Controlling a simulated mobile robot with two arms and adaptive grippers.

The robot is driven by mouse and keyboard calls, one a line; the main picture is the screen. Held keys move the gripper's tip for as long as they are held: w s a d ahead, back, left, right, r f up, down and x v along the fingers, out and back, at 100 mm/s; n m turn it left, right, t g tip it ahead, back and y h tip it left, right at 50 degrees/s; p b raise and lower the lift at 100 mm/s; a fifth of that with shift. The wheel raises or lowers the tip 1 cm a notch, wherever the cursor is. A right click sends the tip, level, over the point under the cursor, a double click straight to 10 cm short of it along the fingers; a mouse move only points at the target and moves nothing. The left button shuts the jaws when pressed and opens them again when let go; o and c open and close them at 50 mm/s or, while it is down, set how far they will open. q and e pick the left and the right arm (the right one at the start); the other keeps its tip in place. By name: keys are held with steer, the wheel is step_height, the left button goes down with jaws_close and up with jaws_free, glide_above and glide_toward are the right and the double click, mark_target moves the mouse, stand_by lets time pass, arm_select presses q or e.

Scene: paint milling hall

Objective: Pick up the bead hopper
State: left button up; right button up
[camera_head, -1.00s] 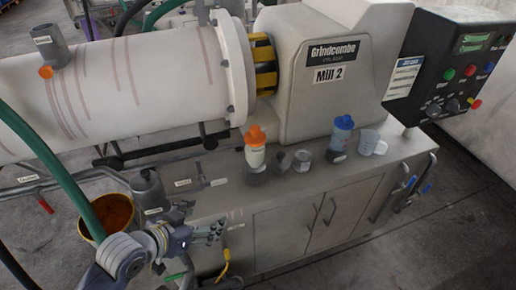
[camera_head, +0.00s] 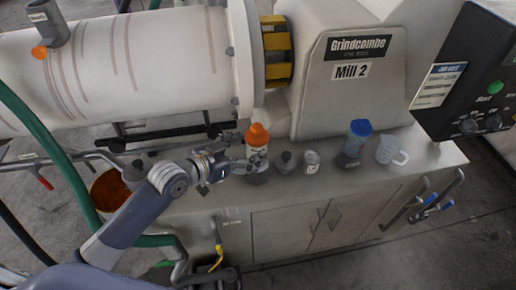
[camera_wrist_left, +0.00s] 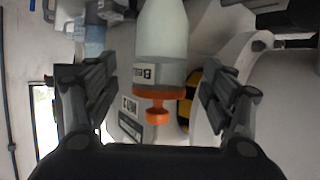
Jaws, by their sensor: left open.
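The bead hopper (camera_head: 258,153) is a pale bottle-like container with an orange cap, standing upright on the cabinet top in the head view. Its dark lower part rests on the surface. In the left wrist view the hopper (camera_wrist_left: 160,65) appears cap-down in the picture, with a partly readable label starting "Be". My left gripper (camera_head: 240,167) is at the hopper's left side, its fingers reaching toward the body. In the wrist view the left gripper (camera_wrist_left: 150,88) is open, with the hopper between the fingers' directions and gaps on both sides. My right gripper is not in view.
To the hopper's right stand a small dark item (camera_head: 286,163), a small jar (camera_head: 312,162), a blue-capped bottle (camera_head: 356,145) and a clear jug (camera_head: 390,151). Mill 2 (camera_head: 350,80) rises behind. An orange-filled bucket (camera_head: 108,192) and green hose (camera_head: 60,165) are left.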

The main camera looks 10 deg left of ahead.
arm_select(q)
steer(key=shift+w+d+f+p, duration=0.15)
steer(key=shift+w+d+p, duration=0.2)
steer(key=shift+w, duration=0.2)
steer(key=p+x, duration=0.1)
steer(key=x, duration=0.3)
steer(key=shift+f, duration=0.15)
steer(key=shift+s+a, duration=0.1)
steer(key=c, duration=1.7)
jaws_close()
steer(key=shift+r, duration=0.3)
